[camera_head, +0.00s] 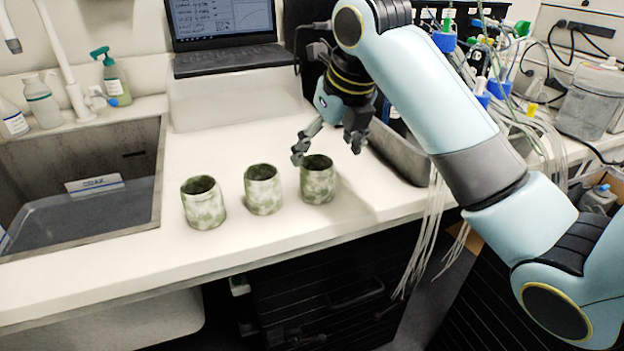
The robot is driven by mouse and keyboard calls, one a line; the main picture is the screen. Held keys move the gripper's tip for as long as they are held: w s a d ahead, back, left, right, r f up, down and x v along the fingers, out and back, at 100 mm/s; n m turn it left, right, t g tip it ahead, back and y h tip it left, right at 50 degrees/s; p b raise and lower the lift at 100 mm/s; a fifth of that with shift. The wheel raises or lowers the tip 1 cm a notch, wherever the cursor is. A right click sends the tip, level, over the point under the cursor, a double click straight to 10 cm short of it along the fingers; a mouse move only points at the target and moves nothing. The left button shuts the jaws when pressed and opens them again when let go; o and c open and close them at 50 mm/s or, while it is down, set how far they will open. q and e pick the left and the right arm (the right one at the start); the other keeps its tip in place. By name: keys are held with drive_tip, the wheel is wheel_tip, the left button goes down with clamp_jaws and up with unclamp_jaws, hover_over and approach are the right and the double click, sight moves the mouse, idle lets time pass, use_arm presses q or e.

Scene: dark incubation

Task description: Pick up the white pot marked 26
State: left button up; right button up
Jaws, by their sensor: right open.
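Three open-topped pots with a mottled green and white surface stand upright in a row on the white counter: a left pot (204,206), a middle pot (263,191) and a right pot (318,182). No number 26 can be read on any of them, and none is plain white. My right gripper (328,150) is open and empty. Its fingers are spread at the upper edge of the right pot, one finger to the left and one to the right in the picture. I cannot tell whether they touch it. My left gripper is not in view.
A sink (85,190) lies left of the pots. A laptop (222,32) stands on a white box (235,97) behind them. A metal tray (400,155) is close on the right, with tubing and bottles beyond. The counter (150,255) in front is clear.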

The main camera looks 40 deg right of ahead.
sight(318, 174)
drive_tip(key=shift+x, duration=0.75)
drive_tip(key=shift+w+a+f, duration=0.1)
drive_tip(key=shift+w+f, duration=0.05)
drive_tip(key=shift+f, duration=0.5)
drive_tip(key=x, duration=0.3)
drive_tip(key=shift+a+f, duration=0.1)
drive_tip(key=shift+f, duration=0.35)
drive_tip(key=shift+w+f, duration=0.1)
drive_tip(key=shift+f, duration=0.2)
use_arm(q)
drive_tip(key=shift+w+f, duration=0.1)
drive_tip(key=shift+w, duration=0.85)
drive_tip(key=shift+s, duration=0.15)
use_arm(e)
drive_tip(key=shift+c, duration=0.2)
drive_tip(key=shift+c, duration=1.1)
drive_tip(key=c, duration=0.9)
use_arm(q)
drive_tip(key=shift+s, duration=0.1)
use_arm(e)
drive_tip(key=shift+c, duration=0.6)
